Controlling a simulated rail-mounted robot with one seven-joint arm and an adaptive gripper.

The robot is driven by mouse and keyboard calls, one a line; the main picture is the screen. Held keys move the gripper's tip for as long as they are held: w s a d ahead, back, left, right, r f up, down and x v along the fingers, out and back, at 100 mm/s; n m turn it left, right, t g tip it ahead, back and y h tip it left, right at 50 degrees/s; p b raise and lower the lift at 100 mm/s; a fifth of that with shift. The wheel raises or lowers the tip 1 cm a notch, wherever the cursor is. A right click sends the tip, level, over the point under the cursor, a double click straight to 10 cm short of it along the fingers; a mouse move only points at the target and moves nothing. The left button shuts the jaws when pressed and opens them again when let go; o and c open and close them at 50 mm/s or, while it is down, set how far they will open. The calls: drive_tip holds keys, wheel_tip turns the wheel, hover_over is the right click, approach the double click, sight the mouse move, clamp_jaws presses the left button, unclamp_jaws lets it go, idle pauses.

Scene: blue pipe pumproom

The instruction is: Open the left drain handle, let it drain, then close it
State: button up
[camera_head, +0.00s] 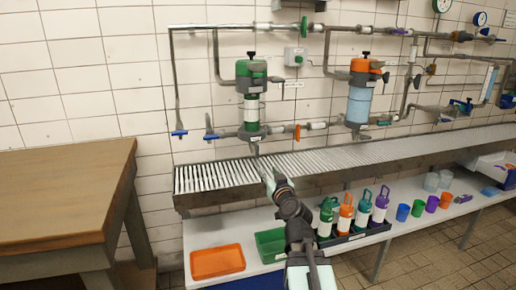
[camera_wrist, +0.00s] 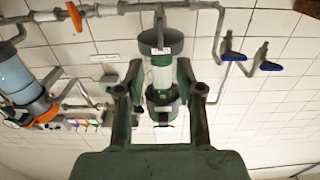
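The left filter housing (camera_head: 251,95) has a green head and a clear and green body, with a grey drain fitting (camera_head: 254,148) below it. In the wrist view the picture is upside down, with the housing (camera_wrist: 161,75) behind my fingers and its drain end (camera_wrist: 160,22) at the top. Two blue-handled valves (camera_head: 179,133) (camera_head: 210,136) are left of it; I cannot tell which handle is the drain's. They also show at right in the wrist view (camera_wrist: 232,56) (camera_wrist: 269,66). My gripper (camera_head: 271,176) is open and empty, over the trough below and right of the housing.
A slatted trough (camera_head: 360,158) runs along the wall. A second orange-topped filter (camera_head: 361,95) is to the right. An orange handle (camera_head: 297,132) is on the pipe between. The shelf below holds an orange tray (camera_head: 217,262), bottles and cups. A wooden table (camera_head: 60,195) is at left.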

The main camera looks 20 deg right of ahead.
sight(258, 156)
drive_tip(key=w, duration=0.4)
drive_tip(key=w+d, duration=0.1)
drive_tip(key=w, duration=0.4)
drive_tip(key=w+d, duration=0.1)
drive_tip(key=w, duration=0.4)
drive_tip(key=shift+w+d, duration=0.15)
drive_tip(key=shift+w, duration=0.05)
clamp_jaws()
